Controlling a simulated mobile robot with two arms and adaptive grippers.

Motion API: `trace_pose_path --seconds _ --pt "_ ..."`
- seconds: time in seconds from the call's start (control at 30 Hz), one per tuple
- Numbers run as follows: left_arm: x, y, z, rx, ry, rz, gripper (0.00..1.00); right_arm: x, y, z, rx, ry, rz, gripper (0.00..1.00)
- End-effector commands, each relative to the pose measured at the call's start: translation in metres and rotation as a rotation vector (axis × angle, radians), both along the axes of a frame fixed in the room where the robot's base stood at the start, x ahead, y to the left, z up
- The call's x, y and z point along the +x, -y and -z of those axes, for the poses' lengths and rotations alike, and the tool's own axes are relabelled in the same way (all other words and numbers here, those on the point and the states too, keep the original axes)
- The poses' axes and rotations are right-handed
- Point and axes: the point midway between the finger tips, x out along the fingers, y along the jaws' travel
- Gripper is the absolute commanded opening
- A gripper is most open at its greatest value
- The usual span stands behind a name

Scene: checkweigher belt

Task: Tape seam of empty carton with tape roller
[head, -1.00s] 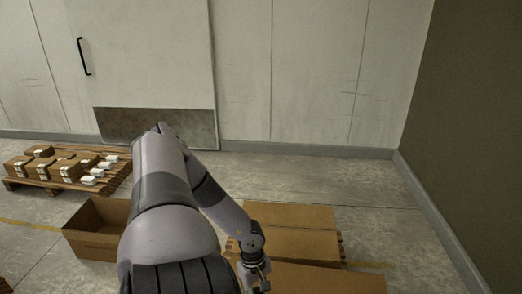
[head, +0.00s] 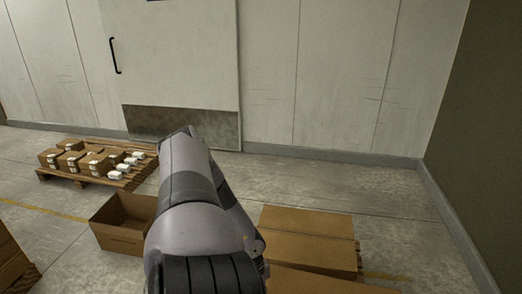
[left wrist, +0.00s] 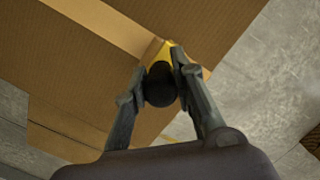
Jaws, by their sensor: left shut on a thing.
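My left gripper (left wrist: 163,74) is shut on the tape roller (left wrist: 160,90), which shows a yellow part and a dark round part between the fingers. The roller is over the brown carton (left wrist: 75,75) in the left wrist view, near its edge. A lighter band (left wrist: 108,26) runs along the carton and ends close by the roller; I cannot tell whether the roller touches the carton. In the head view, a closed carton (head: 308,222) lies right of my left arm, with another brown surface (head: 320,283) in front. The left gripper is hidden there. My right gripper is not in view.
An open empty box (head: 122,238) stands left of my arm. A pallet (head: 95,181) with small brown and white boxes is farther back left. Another brown box (head: 10,262) is at the left edge. Floor is free between the cartons and the back wall.

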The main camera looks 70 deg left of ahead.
Motion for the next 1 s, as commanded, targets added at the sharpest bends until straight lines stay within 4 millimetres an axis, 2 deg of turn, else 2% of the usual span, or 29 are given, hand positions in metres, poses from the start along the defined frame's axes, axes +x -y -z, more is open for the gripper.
trace_pose_path --seconds 0.5,0.83,1.0 --pt "-0.020 -0.018 0.001 0.002 0.003 0.000 0.00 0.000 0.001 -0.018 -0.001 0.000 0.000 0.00" --pt "-0.021 -0.019 0.002 0.004 0.004 0.000 0.00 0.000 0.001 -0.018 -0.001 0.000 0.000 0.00" --pt "-0.021 -0.019 -0.008 0.003 0.005 0.000 0.00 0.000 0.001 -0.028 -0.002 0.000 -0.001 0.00"
